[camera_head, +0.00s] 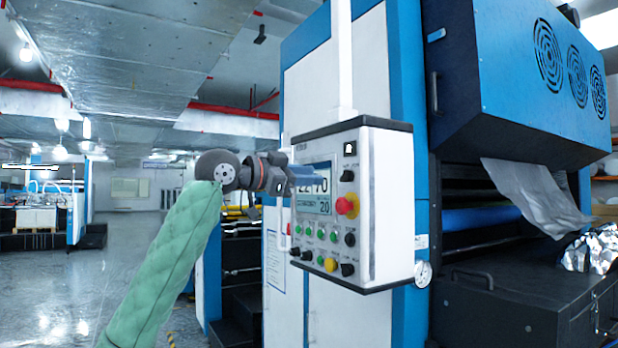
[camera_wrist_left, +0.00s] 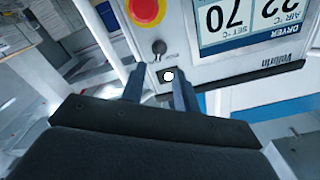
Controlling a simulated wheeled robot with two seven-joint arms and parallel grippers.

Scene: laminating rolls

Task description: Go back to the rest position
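My left gripper (camera_head: 308,185) is raised in front of the control panel (camera_head: 388,200), covering part of its screen (camera_head: 318,206). In the left wrist view my two dark blue fingers (camera_wrist_left: 158,80) stand apart with nothing between them, so the gripper is open. Beyond them, upside down, are a white button (camera_wrist_left: 168,76), a black switch (camera_wrist_left: 158,47) and a red emergency knob (camera_wrist_left: 147,10). I cannot tell whether a fingertip touches the panel. My left arm (camera_head: 165,270), in a green sleeve, comes up from the lower left. My right gripper is not in view.
The tall blue and white machine (camera_head: 407,70) stands right behind the panel. A white post (camera_head: 342,60) rises above the panel. A grey film sheet (camera_head: 535,190) hangs at the right. Open floor (camera_head: 50,300) lies at the left, with another machine (camera_head: 75,215) farther back.

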